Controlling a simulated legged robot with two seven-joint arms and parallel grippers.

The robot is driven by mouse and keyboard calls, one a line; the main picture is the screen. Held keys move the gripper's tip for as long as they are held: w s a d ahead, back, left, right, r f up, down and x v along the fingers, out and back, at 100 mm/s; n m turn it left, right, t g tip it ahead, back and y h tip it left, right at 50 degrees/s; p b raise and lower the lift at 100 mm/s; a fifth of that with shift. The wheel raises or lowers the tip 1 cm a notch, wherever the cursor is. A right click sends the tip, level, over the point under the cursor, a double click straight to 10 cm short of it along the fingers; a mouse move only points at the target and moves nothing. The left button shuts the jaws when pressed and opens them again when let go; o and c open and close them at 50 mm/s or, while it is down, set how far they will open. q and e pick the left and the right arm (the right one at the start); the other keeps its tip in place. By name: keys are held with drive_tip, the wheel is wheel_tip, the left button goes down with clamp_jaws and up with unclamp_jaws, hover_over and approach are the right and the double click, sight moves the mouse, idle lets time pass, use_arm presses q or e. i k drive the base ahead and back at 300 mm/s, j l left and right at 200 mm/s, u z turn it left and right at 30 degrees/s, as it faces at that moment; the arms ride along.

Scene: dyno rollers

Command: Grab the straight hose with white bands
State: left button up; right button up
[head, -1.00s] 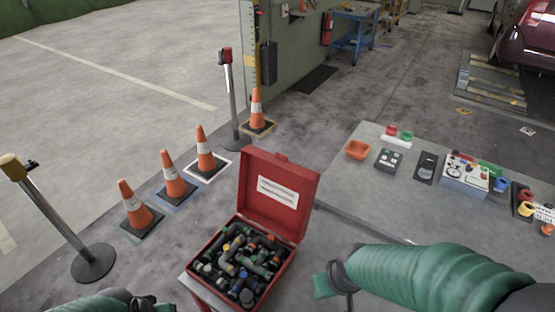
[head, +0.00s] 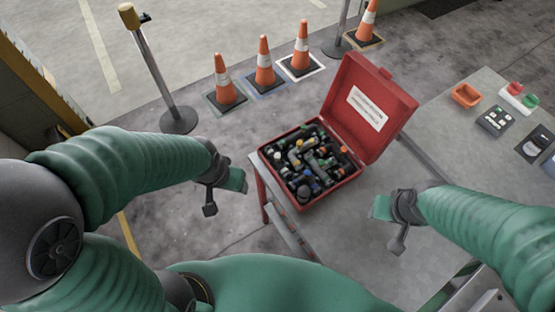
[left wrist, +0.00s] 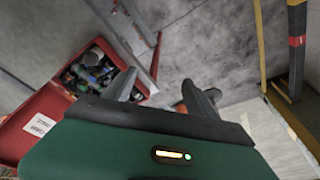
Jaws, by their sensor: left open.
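An open red case (head: 335,183) holds several jumbled dark and grey hoses (head: 309,157) with coloured ends. The straight hose with white bands cannot be told apart among them. The case also shows at the left of the left wrist view (left wrist: 37,112). My left gripper (head: 226,193) is left of the case, apart from it; in the left wrist view its two dark fingers (left wrist: 160,86) are spread with nothing between them. My right gripper (head: 388,226) is right of the case, over the grey table; its finger gap is not clear.
The case stands on the left end of a grey table (head: 440,150). An orange tray (head: 466,96) and small devices (head: 496,121) lie at the back right. Orange cones (head: 264,66) and a post (head: 157,70) stand on the floor behind.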

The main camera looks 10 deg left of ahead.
sight(275, 157)
drive_tip(key=i+j+z, duration=0.2)
drive_tip(key=j+z, duration=0.3)
drive_tip(key=j, duration=0.25)
drive_tip(key=i+j+z, duration=0.1)
drive_tip(key=j+z, duration=0.4)
drive_tip(key=j, duration=0.25)
drive_tip(key=j+z, duration=0.5)
drive_tip(key=j, duration=0.3)
